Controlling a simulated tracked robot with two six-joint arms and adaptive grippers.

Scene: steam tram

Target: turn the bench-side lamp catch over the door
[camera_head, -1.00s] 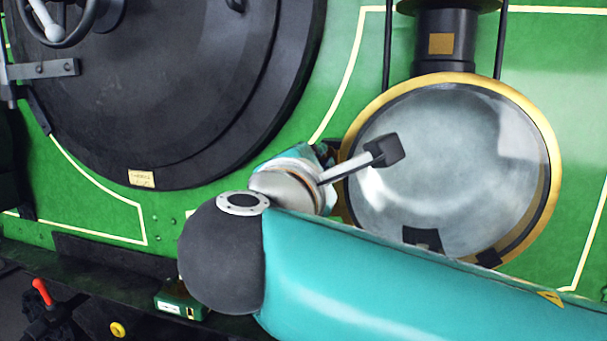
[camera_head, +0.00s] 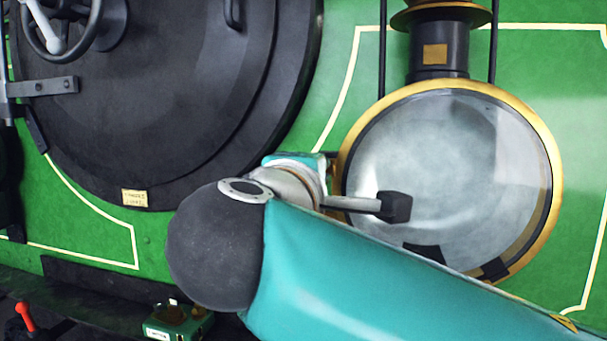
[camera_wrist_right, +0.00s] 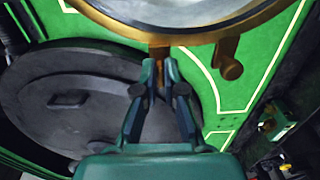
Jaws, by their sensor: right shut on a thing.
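The round lamp, with its glass door (camera_head: 450,160) in a brass ring (camera_head: 552,195), fills the right of the head view. The ring (camera_wrist_right: 205,37) also crosses the top of the right wrist view. There my right gripper (camera_wrist_right: 160,72) is shut on a small brass catch (camera_wrist_right: 158,54) at the ring's edge. A second brass piece (camera_wrist_right: 230,67) juts from the ring further right. In the head view my right wrist is at the lamp's left edge and hides the fingers and the gripped catch. My left gripper is in neither current view.
The large black round door (camera_head: 190,110) stands left of the lamp on the green front (camera_head: 335,60). A small green box (camera_head: 178,325) and a red-handled lever (camera_head: 25,315) are low at the left. My right arm covers the lower middle.

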